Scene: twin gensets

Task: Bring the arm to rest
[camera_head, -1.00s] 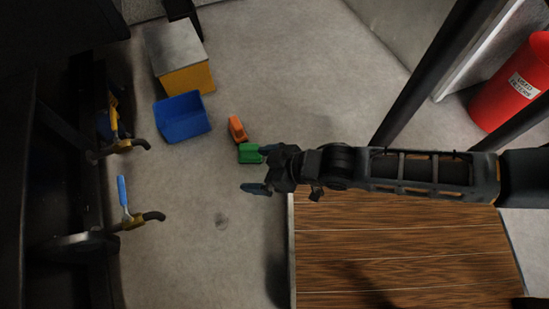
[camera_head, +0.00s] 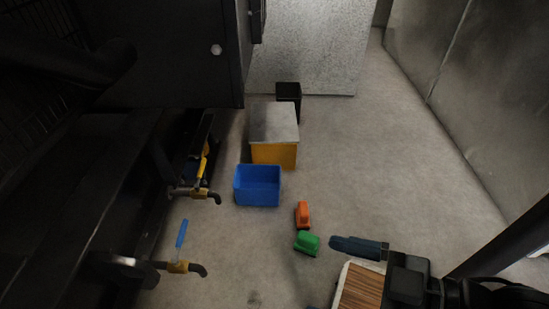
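My arm reaches in from the lower right corner, over the wooden board. My gripper (camera_head: 358,247) points left, with one dark blue finger showing, set out to the far side of the hand. The other finger is not clearly visible. Nothing shows held at the visible finger. Its tip is just right of a green object on the floor, apart from it in the picture.
A green object (camera_head: 307,243) and an orange object (camera_head: 302,214) lie on the floor near a blue bin (camera_head: 257,203). A yellow box with a grey lid (camera_head: 274,152) stands behind. Valves with taps (camera_head: 180,267) jut from the left machinery. A wooden board (camera_head: 360,288) lies below my gripper. The right floor is clear.

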